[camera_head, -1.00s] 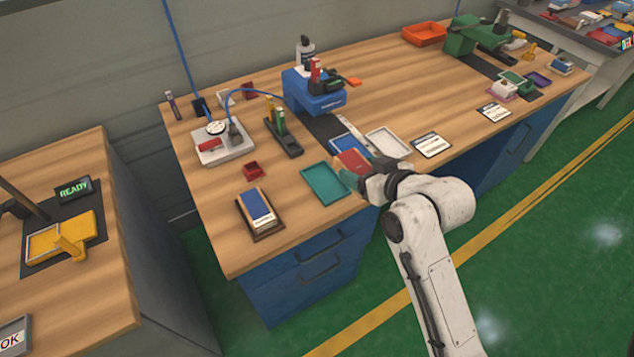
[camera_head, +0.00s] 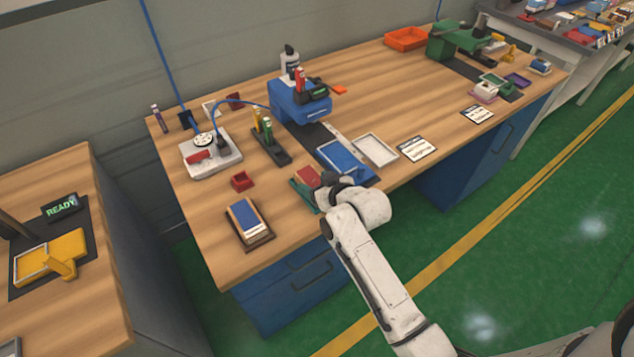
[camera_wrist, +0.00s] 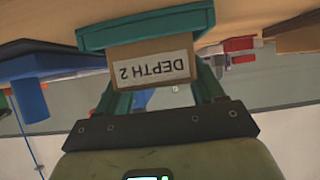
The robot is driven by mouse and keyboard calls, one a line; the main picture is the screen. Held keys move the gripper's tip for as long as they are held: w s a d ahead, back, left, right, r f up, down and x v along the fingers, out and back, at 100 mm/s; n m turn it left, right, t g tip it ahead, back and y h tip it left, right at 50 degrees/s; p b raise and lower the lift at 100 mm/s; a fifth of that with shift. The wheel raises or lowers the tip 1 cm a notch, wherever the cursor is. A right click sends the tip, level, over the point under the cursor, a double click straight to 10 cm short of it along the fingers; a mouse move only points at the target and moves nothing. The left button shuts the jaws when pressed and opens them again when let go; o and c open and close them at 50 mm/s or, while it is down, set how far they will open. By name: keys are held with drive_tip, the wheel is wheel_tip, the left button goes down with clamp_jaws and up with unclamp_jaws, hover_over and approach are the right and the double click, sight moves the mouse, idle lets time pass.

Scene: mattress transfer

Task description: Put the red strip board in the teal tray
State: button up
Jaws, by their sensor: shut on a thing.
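The red strip board (camera_head: 307,176) is over the teal tray (camera_head: 302,194) in the head view. My gripper (camera_head: 324,188) is at its right side, with the fingers partly hidden by my own wrist. In the wrist view my gripper's green fingers (camera_wrist: 163,92) are shut on a brown block end labelled "DEPTH 2" (camera_wrist: 150,70), apparently the board's end. A teal wall of the tray (camera_wrist: 145,24) shows just beyond it in that view. I cannot tell whether the board touches the tray's floor.
A blue tray (camera_head: 342,158) and a white tray (camera_head: 375,149) lie to the right. A brown holder with a blue-topped block (camera_head: 246,217) stands front left, and a small red box (camera_head: 241,181) is behind it. The wooden table's front edge is close to my arm.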

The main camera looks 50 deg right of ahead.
drive_tip(key=shift+f, duration=0.2)
drive_tip(key=o, duration=1.1)
drive_tip(key=shift+r, duration=0.15)
drive_tip(key=v, duration=1.2)
drive_tip(key=s+a+f+n+g+y, duration=0.1)
drive_tip(key=s+a+f+g, duration=0.3)
drive_tip(key=s, duration=0.4)
drive_tip(key=s+a+f+n+g+y, duration=0.1)
drive_tip(key=s+a+f+g+y, duration=0.1)
drive_tip(key=s+a+f+g, duration=0.2)
drive_tip(key=s+a+g, duration=0.2)
drive_tip(key=s+a, duration=0.2)
drive_tip(key=shift+s+f+n+g, duration=0.2)
drive_tip(key=shift+n+g, duration=0.2)
